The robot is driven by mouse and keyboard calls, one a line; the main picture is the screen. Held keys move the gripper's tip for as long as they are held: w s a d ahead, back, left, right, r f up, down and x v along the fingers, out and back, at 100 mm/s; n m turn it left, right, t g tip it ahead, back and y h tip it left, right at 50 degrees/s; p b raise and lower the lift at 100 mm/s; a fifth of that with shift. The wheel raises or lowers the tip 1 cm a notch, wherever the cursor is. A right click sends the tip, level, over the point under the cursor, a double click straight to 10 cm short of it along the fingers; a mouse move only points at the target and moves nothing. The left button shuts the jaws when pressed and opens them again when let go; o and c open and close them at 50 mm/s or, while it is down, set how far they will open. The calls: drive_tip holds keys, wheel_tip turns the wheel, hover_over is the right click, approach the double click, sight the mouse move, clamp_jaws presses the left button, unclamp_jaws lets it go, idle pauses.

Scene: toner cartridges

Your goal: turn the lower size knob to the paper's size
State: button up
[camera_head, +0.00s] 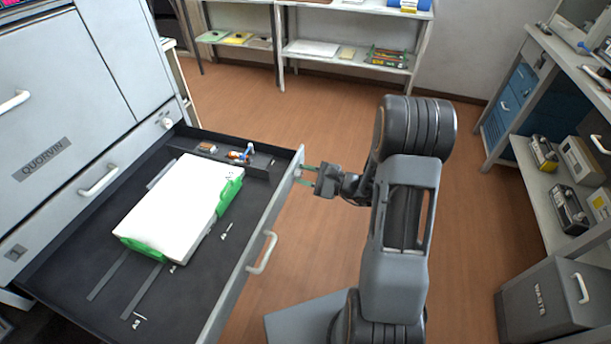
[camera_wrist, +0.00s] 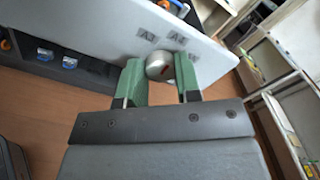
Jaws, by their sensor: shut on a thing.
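My gripper (camera_wrist: 161,85) has its green fingers on either side of a round silver knob (camera_wrist: 159,66) and is shut on it. The knob has a small red mark on its face and sits on the front panel of a pulled-out drawer. Labels beside the knob read A3 (camera_wrist: 147,36) and A4 (camera_wrist: 177,38); a third, partly hidden label (camera_wrist: 193,58) is unclear. In the head view, my gripper (camera_head: 308,175) meets the drawer front near its far right corner. A white paper stack (camera_head: 182,208) lies in the drawer between green guides (camera_head: 229,194); its size is not readable.
The open drawer (camera_head: 228,290) juts from the grey machine (camera_head: 60,120), with a handle (camera_head: 262,252) on its front. Shelves (camera_head: 345,60) stand at the back. A waste bin (camera_head: 545,305) and bench are at right. Bare floor (camera_head: 480,220) lies between.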

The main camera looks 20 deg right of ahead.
drive_tip(key=o, duration=0.9)
drive_tip(key=v, duration=1.3)
drive_tip(key=shift+s+d+p, duration=0.3)
drive_tip(key=shift+p, duration=0.05)
drive_tip(key=shift+f, duration=0.1)
